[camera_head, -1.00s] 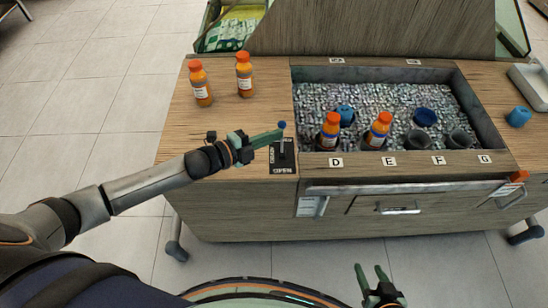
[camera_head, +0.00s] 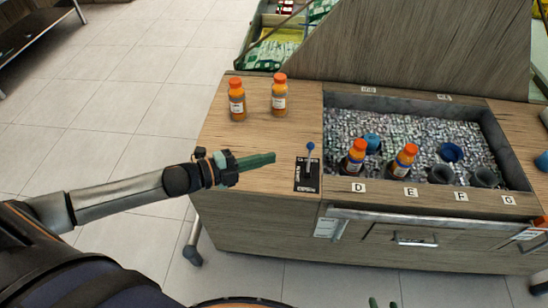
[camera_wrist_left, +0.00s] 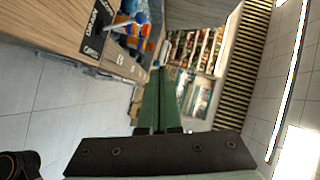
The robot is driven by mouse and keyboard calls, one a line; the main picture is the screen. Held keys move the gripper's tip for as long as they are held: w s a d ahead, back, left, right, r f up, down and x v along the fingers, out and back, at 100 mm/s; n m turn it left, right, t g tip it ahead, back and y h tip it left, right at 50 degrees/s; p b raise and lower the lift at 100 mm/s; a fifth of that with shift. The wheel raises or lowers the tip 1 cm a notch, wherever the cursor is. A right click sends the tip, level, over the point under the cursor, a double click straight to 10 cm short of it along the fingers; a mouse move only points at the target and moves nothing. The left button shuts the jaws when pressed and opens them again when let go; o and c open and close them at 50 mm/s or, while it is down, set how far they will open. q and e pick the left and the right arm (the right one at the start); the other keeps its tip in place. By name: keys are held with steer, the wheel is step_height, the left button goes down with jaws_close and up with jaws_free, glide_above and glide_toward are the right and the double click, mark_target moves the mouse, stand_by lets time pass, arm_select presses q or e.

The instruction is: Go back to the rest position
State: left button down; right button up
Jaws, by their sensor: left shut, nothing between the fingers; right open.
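My left gripper (camera_head: 272,158) is shut and empty, left of the lever and apart from it, over the left part of the wooden counter. Its two green fingers lie together in the left wrist view (camera_wrist_left: 166,92). The lever (camera_head: 309,158) has a blue knob and stands on a black plate marked with lettering; it also shows in the left wrist view (camera_wrist_left: 118,22). Only the fingertips of my right gripper (camera_head: 380,303) show, at the bottom edge of the head view.
Two orange bottles (camera_head: 237,99) (camera_head: 279,94) stand on the counter (camera_head: 215,150) at left. An ice-filled bin (camera_head: 400,125) holds two more bottles (camera_head: 354,160) (camera_head: 402,161) and several cups. Drawers (camera_head: 415,238) are below. Tiled floor (camera_head: 130,80) is clear at left.

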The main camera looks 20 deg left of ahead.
arm_select(q)
steer(key=shift+s, duration=0.1)
stand_by(0.5)
steer(key=s+d+f+n+g+y, duration=0.1)
steer(key=s+f+n+y, duration=0.3)
steer(key=s+f+n, duration=0.4)
steer(key=s+d+f+n+g+y+p, duration=0.1)
steer(key=s+d+f+n+g+y, duration=0.1)
steer(key=s+f+n, duration=0.5)
steer(key=s+d+n+y, duration=0.1)
steer(key=n+y, duration=0.1)
steer(key=n, duration=0.3)
steer(key=shift+s+d+f, duration=0.3)
steer(key=shift+d+f, duration=0.05)
steer(key=shift+f, duration=0.05)
